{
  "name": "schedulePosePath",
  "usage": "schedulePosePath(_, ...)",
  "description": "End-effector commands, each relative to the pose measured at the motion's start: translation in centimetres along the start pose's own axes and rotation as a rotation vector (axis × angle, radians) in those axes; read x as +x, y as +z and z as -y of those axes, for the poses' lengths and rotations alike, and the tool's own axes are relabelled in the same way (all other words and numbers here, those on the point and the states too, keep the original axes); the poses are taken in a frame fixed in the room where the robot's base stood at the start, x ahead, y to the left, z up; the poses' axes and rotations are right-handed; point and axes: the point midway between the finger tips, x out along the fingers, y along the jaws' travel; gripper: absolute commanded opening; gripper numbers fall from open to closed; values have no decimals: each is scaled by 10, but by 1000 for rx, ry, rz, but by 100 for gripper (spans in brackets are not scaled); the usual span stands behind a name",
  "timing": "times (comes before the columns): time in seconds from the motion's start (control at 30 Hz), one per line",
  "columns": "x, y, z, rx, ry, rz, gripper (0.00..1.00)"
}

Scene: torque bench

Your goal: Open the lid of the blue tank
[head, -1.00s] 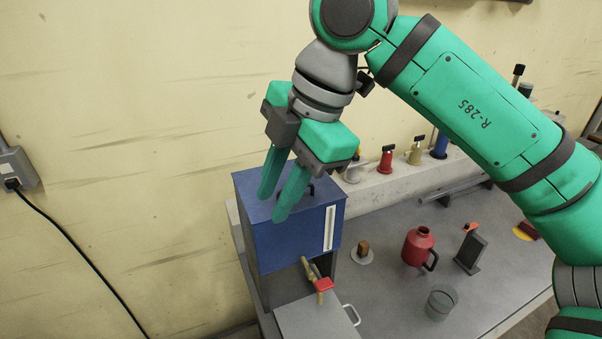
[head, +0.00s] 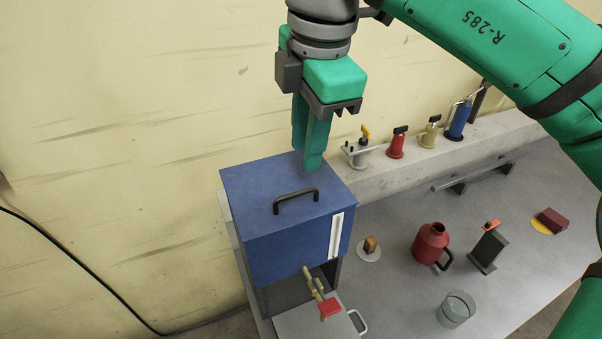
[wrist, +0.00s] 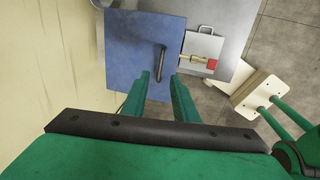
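The blue tank (head: 285,255) stands at the left end of the bench. Its flat blue lid (head: 250,190) is shut and carries a dark arched handle (head: 296,199). The lid and handle also show in the wrist view, the handle (wrist: 161,61) beyond my fingertips. My gripper (head: 308,160) points down above the back part of the lid, behind the handle in the head view. Its two green fingers are apart with nothing between them in the wrist view (wrist: 157,80). I cannot tell the exact height of the fingertips over the lid.
A brass tap with a red handle (head: 329,307) sticks out of the tank's front above a grey box (head: 300,322). A red jug (head: 430,243), a glass beaker (head: 456,309) and a dark stand (head: 487,250) are to the right. Small oilers line the back ledge (head: 395,146).

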Motion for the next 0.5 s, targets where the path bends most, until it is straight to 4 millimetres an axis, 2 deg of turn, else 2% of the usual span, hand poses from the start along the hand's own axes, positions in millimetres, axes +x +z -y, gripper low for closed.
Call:
schedulePosePath(0.3,56,0,1,1,-1,-3,26)
schedulePosePath(0.5,82,0,0,-1,1,-2,26)
